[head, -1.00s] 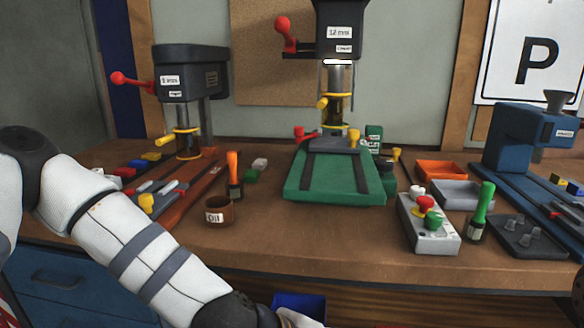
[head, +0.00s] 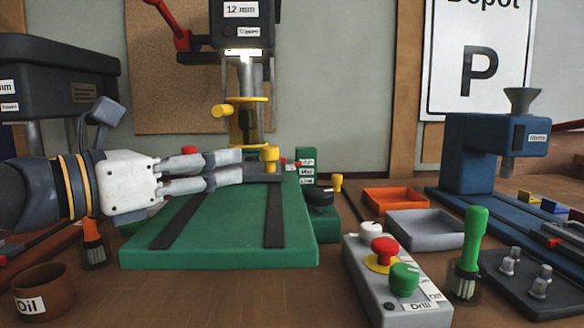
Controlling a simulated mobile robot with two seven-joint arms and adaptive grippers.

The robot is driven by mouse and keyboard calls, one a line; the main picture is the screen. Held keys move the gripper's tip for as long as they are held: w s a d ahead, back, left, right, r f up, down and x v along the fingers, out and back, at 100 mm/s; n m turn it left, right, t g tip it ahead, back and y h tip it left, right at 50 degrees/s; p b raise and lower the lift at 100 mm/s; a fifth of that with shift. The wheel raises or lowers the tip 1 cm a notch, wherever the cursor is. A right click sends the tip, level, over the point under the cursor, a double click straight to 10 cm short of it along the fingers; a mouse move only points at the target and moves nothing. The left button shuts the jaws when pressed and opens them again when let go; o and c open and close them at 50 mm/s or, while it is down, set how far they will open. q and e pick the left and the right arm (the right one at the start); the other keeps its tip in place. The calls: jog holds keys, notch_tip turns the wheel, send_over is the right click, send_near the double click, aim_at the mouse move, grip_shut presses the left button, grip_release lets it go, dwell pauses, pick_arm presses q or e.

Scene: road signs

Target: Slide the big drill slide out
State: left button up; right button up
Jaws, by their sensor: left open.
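The big drill (head: 241,28), labelled 12 mm, stands at the back of the head view above a green base (head: 220,240) with two dark rails. Its dark grey slide (head: 262,178) sits at the far end of the rails, mostly hidden behind my fingers. A yellow knob (head: 270,158) stands up on the slide. My left gripper (head: 241,167) reaches in from the left, low over the base, with its two fingers parted and pointing at the knob. The fingertips are just left of the knob; I cannot tell whether they touch it. My right gripper is out of view.
A grey control box (head: 390,290) with red and green buttons stands right of the base. A green-handled brush (head: 472,245), an orange tray (head: 395,200) and a grey tray (head: 425,230) are further right. A brown oil pot (head: 45,292) is at front left.

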aim_at(263, 149)
pick_arm(q)
jog(key=shift+w+r, duration=0.15)
jog(key=shift+r, duration=0.05)
jog(key=shift+w+d+r, duration=0.15)
jog(key=x, duration=1.1)
jog(key=shift+r+p, duration=0.15)
jog(key=shift+p, duration=0.15)
jog(key=shift+c, duration=0.6)
grip_shut()
